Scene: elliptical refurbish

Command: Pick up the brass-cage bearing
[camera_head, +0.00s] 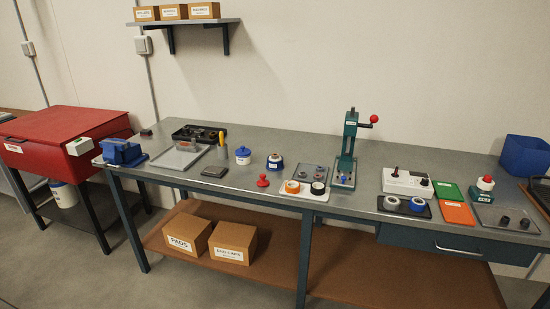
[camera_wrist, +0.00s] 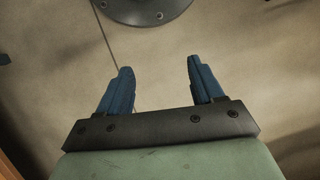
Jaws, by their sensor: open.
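I cannot single out the brass-cage bearing in the head view at this size. Two small ring-shaped parts, a pale one (camera_head: 391,203) and a greyer one (camera_head: 417,204), lie on a black tray (camera_head: 404,212) right of centre on the bench. Small dark and reddish parts (camera_head: 318,174) lie on a grey mat behind a white tray (camera_head: 304,197). My gripper (camera_wrist: 159,63) shows only in the wrist view. Its two blue fingers are apart with nothing between them, over bare floor, away from the bench objects.
The long grey workbench (camera_head: 270,148) carries a green press (camera_head: 347,150) with a red knob, a white device (camera_head: 407,182), a blue vise (camera_head: 122,152) and a blue bin (camera_head: 525,155). A red cabinet (camera_head: 65,140) stands left. Bare bench shows along the back.

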